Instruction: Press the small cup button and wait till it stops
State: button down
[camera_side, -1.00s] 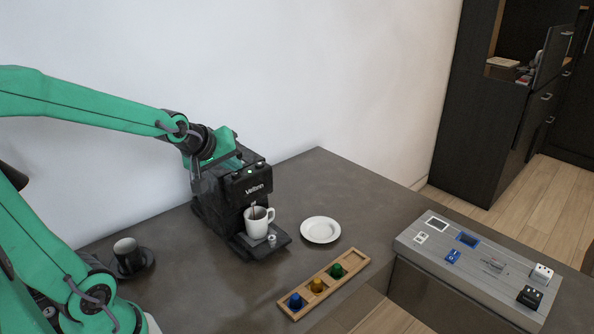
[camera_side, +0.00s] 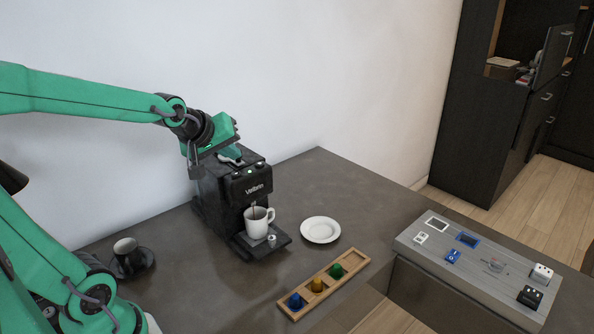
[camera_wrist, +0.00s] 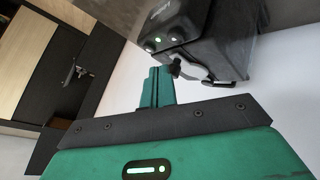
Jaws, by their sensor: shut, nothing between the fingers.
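The black coffee machine (camera_side: 212,198) stands on the counter near the wall. A green light (camera_side: 250,171) glows among the round buttons on its upper front edge. The machine also shows in the wrist view (camera_wrist: 222,62), with round buttons (camera_wrist: 151,45) and green lights. A white cup (camera_side: 257,224) stands upright on the machine's drip tray (camera_side: 281,238). A thin dark stream appears between the spout and the cup. My gripper (camera_side: 232,154) is shut and empty, above the machine's rear top. Its green fingers (camera_wrist: 160,78) are beside the machine in the wrist view. Which button is the small cup one cannot be read.
A white saucer (camera_side: 320,230) lies right of the machine. A wooden tray (camera_side: 297,314) holds blue, yellow and green capsules in front. A dark cup (camera_side: 125,247) on a dark saucer is at the left. A grey board (camera_side: 480,265) with small items is at the right.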

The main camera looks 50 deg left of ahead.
aim_at(233, 181)
jog(key=shift+r, duration=1.45)
jog(key=shift+s+d+m, duration=0.3)
jog(key=shift+d, duration=0.15)
jog(key=s+d+f+m+g+h, duration=0.2)
jog(key=s+d+f+m+g, duration=0.1)
jog(key=s+d+m, duration=0.7)
jog(key=shift+s+f+m+h, duration=0.3)
jog(key=shift+s+m, duration=0.2)
jog(key=shift+s, duration=0.75)
jog(key=shift+d, duration=0.1)
dwell(3.1)
